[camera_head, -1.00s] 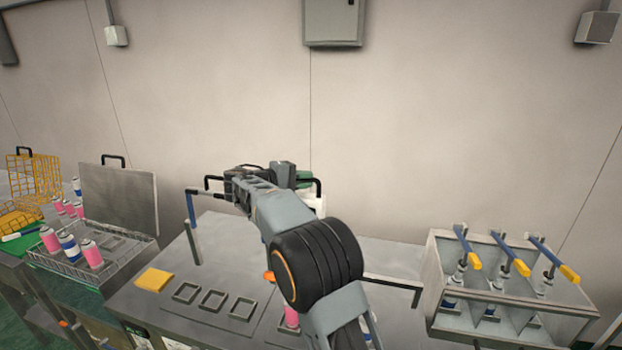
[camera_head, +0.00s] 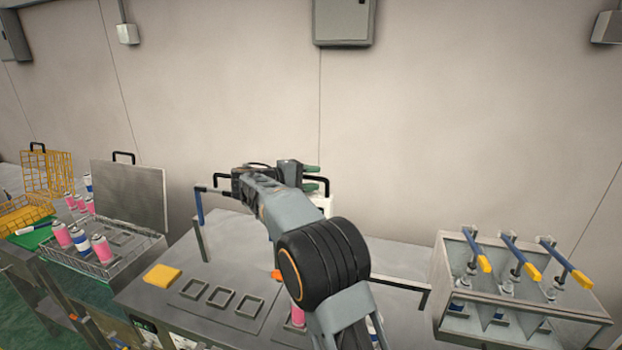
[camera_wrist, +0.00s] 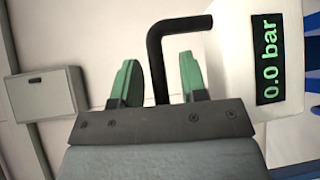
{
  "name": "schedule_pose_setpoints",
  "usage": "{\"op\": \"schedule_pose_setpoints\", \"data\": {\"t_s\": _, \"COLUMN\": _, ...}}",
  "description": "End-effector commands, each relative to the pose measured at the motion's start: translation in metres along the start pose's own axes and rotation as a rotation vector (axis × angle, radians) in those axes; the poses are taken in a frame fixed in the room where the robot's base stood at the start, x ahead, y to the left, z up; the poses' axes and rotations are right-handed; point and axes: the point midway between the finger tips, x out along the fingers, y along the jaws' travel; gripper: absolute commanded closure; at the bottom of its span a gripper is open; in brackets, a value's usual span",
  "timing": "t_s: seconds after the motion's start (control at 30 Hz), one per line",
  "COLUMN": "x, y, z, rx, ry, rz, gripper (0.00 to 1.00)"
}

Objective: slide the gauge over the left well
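The gauge (camera_head: 322,204) is a white box on the back of the bench, partly hidden behind my arm. In the wrist view, its display (camera_wrist: 269,60) reads 0.0 bar, and a black bent handle (camera_wrist: 154,62) joins its side. My gripper (camera_head: 311,178) is at the handle. In the wrist view, the green fingers of my gripper (camera_wrist: 159,82) are open, one on each side of the handle, with gaps visible. Three square frames stand in a row on the bench; the leftmost (camera_head: 184,295) is empty. I cannot tell for sure whether these are the wells.
A yellow pad (camera_head: 162,275) lies left of the frames. A wire basket (camera_head: 75,262) with pink and blue cans is at left. A grey box (camera_head: 445,283) with blue, yellow-tipped levers is at right. My arm crosses the bench middle.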

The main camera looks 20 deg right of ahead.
Motion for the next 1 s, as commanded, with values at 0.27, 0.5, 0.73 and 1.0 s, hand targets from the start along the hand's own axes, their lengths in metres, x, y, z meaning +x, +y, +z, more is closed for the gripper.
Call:
{"op": "schedule_pose_setpoints", "data": {"t_s": 0.27, "x": -0.030, "y": -0.003, "z": -0.001, "rx": 0.000, "ry": 0.007, "rz": 0.000, "gripper": 0.60}}
{"op": "schedule_pose_setpoints", "data": {"t_s": 0.5, "x": -0.080, "y": -0.002, "z": -0.001, "rx": 0.001, "ry": 0.007, "rz": 0.001, "gripper": 0.60}}
{"op": "schedule_pose_setpoints", "data": {"t_s": 0.73, "x": -0.118, "y": -0.001, "z": 0.000, "rx": 0.001, "ry": 0.004, "rz": 0.001, "gripper": 0.60}}
{"op": "schedule_pose_setpoints", "data": {"t_s": 1.0, "x": -0.138, "y": 0.000, "z": 0.000, "rx": 0.001, "ry": 0.003, "rz": 0.001, "gripper": 0.60}}
